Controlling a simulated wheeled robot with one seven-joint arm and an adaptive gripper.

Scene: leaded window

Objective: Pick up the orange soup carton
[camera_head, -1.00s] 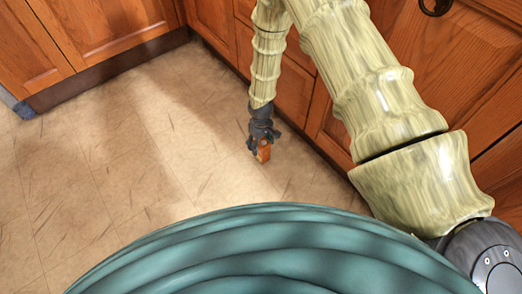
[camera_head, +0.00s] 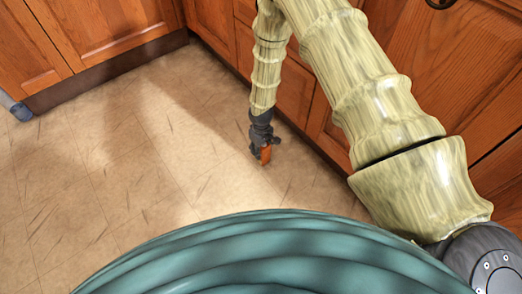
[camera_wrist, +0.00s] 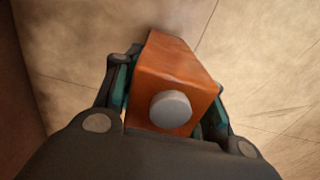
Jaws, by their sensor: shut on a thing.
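The orange soup carton (camera_head: 266,153) is a small box with a round grey cap, seen from its capped end in the wrist view (camera_wrist: 178,72). My gripper (camera_head: 261,147) points down near the floor by the cabinets and is shut on the carton. In the wrist view my gripper (camera_wrist: 168,95) has one finger on each side of the carton. The carton's lower end is hidden in the wrist view, and I cannot tell whether it touches the floor.
Wooden cabinets (camera_head: 294,88) stand close behind and to the right of my gripper. More cabinets (camera_head: 90,40) line the back left. The tiled floor (camera_head: 110,160) to the left is clear.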

